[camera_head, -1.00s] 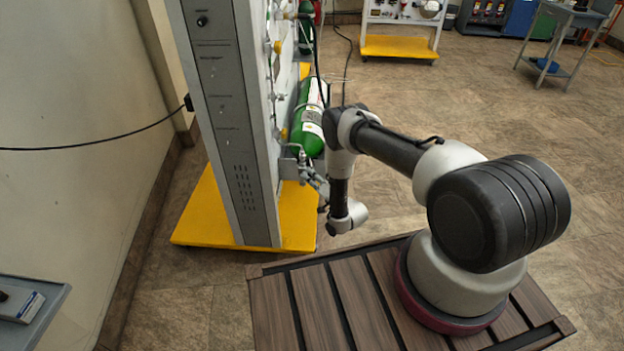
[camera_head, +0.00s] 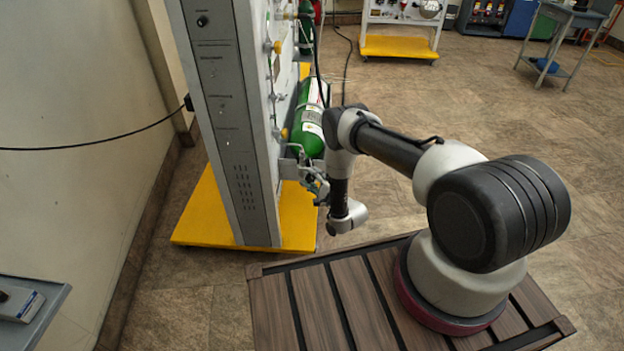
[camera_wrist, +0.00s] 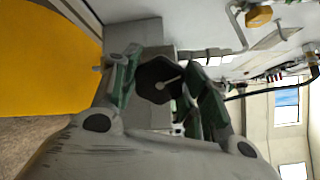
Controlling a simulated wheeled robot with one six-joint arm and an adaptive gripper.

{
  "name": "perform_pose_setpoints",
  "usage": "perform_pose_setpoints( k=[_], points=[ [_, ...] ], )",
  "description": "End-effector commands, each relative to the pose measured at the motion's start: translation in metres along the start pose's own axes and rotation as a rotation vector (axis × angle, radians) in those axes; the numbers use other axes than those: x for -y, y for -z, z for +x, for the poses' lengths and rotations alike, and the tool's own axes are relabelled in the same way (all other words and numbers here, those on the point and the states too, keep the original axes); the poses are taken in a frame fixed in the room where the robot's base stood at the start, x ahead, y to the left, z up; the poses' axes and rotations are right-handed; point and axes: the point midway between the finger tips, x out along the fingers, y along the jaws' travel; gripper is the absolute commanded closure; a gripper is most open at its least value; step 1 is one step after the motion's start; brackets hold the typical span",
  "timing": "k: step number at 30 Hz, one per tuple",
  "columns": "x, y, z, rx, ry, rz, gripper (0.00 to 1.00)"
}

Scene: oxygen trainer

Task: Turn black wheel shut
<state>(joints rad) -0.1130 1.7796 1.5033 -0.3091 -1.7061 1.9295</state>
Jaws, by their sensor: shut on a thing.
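In the head view my gripper (camera_head: 314,182) is at the side of the grey trainer panel (camera_head: 228,130), low down beside the metal fittings. The wheel itself is hidden there behind my arm and the fittings.
The yellow base (camera_head: 297,225) spreads under the panel. A yellow knob (camera_wrist: 258,16) and pipes show at the upper right of the wrist view. Open floor lies to the right.

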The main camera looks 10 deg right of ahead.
Motion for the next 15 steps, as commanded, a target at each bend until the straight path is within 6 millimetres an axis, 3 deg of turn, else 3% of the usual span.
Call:
perform_pose_setpoints(
  k=[15],
  points=[
    [-0.0017, 0.0011, -0.0018, -0.004, -0.003, 0.338, 0.8]
  ],
)
